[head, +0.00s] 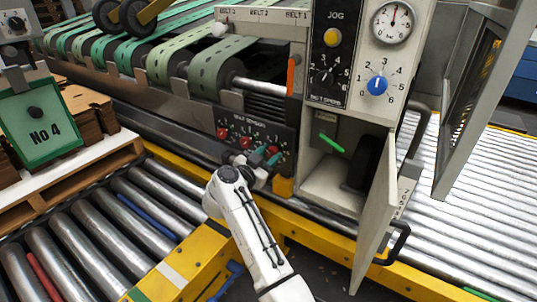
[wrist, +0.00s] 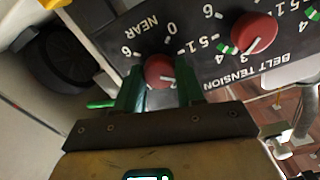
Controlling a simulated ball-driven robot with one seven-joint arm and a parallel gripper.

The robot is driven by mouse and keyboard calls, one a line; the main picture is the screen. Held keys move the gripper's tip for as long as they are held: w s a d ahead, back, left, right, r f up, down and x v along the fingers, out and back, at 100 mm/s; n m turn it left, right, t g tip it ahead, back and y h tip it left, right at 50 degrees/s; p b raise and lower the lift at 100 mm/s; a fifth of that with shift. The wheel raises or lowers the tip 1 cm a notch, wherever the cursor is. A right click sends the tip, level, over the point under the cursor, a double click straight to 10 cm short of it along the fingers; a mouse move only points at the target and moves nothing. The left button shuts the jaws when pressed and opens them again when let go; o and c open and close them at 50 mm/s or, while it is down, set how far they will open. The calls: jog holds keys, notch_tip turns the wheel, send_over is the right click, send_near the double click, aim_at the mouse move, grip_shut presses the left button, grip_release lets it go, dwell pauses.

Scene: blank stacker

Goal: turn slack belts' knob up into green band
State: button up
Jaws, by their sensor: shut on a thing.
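The black belt tension panel (head: 236,118) carries a row of red knobs under the green belts. My gripper (head: 266,160) is at the panel's right end. In the wrist view, its two green fingers (wrist: 161,85) are shut on the red knob (wrist: 160,68) marked NEAR, one on each side. A white pointer line shows low on that knob, towards the right finger. The fingers cover part of its scale, and its green band is hidden.
Above right is a control box with a yellow JOG button (head: 332,37), a blue knob (head: 377,85) and a gauge (head: 393,20). Its cabinet door (head: 378,215) hangs open to the right of my arm. Roller conveyors (head: 130,225) and yellow rails lie below.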

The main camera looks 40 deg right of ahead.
jog(key=m+p, duration=0.3)
jog(key=shift+r+p, duration=0.15)
jog(key=shift+p, duration=0.15)
jog(key=m, duration=0.2)
jog(key=m+p, duration=0.1)
jog(key=m, duration=0.2)
jog(key=shift+s+f+m+p, duration=0.1)
jog(key=shift+f+m+p, duration=0.15)
jog(key=shift+m+p, duration=0.15)
jog(key=m, duration=0.5)
jog(key=shift+f+m+b, duration=0.15)
jog(key=shift+m+b, duration=0.15)
jog(key=m+b, duration=0.1)
jog(key=m, duration=0.3)
jog(key=shift+m, duration=0.3)
jog(key=o, duration=1)
jog(key=shift+o, duration=0.2)
jog(key=p+v, duration=0.3)
jog(key=v, duration=0.7)
jog(key=shift+a, duration=0.4)
